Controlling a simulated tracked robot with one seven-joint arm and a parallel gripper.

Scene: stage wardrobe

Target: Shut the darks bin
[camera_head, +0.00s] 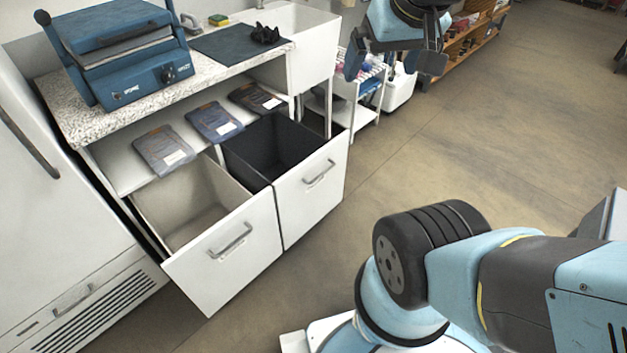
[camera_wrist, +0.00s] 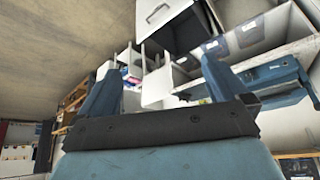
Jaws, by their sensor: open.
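The darks bin, a white-fronted pull-out with a dark lining (camera_head: 268,147), stands open under the counter, its bar handle (camera_head: 319,173) facing the floor area. Its neighbour on the left, a pull-out bin with a pale lining (camera_head: 190,200), is also open and has a similar handle (camera_head: 231,241). My gripper (camera_head: 395,62) is open and empty, up beyond the darks bin on the right, touching nothing that I can see. In the wrist view, my gripper (camera_wrist: 157,72) has its two fingers wide apart; a white front with a bar handle (camera_wrist: 157,13) shows at the top.
A speckled counter (camera_head: 75,117) carries a blue press (camera_head: 125,55) and a dark mat (camera_head: 240,42). Packaged garments (camera_head: 165,150) lie on the shelf below. A white sink (camera_head: 300,35) and trolley (camera_head: 360,90) stand behind. The floor (camera_head: 480,130) right of the bins is clear.

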